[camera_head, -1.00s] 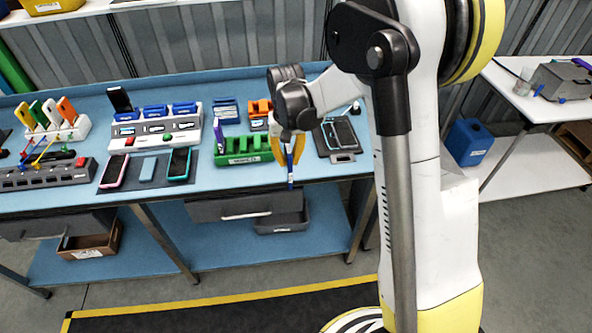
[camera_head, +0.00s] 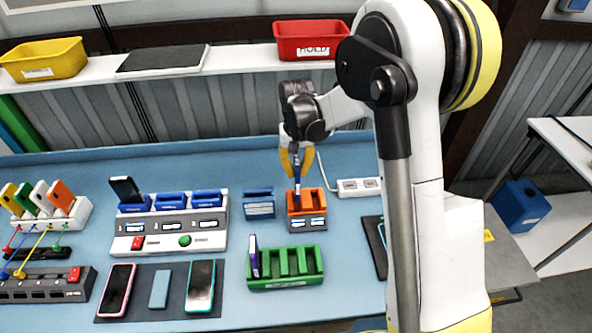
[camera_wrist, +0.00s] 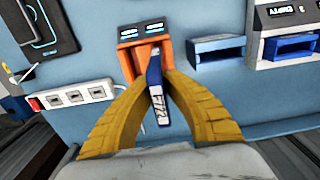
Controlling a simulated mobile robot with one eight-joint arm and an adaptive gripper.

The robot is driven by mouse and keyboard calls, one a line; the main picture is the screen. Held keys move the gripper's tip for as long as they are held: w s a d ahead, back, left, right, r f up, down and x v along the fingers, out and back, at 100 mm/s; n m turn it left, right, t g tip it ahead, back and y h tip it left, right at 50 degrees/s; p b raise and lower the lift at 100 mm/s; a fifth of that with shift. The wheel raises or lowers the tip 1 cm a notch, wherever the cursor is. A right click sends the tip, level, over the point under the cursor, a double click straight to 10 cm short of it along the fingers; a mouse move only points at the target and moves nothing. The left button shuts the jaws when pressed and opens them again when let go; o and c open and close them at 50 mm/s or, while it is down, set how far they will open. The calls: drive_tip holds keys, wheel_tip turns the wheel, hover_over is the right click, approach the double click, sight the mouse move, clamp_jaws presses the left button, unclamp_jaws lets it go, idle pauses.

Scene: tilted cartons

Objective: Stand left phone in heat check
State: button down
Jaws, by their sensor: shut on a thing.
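My gripper (camera_head: 298,162) is shut on a narrow blue phone (camera_head: 297,180), which is seen edge-on and upright. In the wrist view, the phone (camera_wrist: 156,92) shows a white label between the yellow fingers (camera_wrist: 155,103). Its lower end is at the left slot of an orange stand (camera_head: 307,205); I cannot tell if it rests on the slot floor. The stand also shows in the wrist view (camera_wrist: 127,62), with two small displays on its front. A pink-edged phone (camera_head: 116,290) and a teal-edged phone (camera_head: 200,287) lie flat on a dark mat (camera_head: 144,304).
A green rack (camera_head: 290,283) holding a purple phone (camera_head: 254,256) stands in front of the orange stand. An empty blue stand (camera_head: 258,204) is to its left, a power strip (camera_head: 358,187) to its right. A white charging station (camera_head: 168,242) stands farther left.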

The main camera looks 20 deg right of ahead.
drive_tip(key=shift+w, duration=0.25)
drive_tip(key=shift+s+f+b, duration=0.25)
drive_tip(key=shift+f+b, duration=0.1)
drive_tip(key=shift+f, duration=0.2)
drive_tip(key=shift+w+f+b, duration=0.1)
drive_tip(key=shift+f+b, duration=2.3)
drive_tip(key=shift+f, duration=0.65)
drive_tip(key=shift+f+b, duration=0.3)
drive_tip(key=c, duration=1.5)
unclamp_jaws()
drive_tip(key=shift+o, duration=0.2)
drive_tip(key=shift+r, duration=0.15)
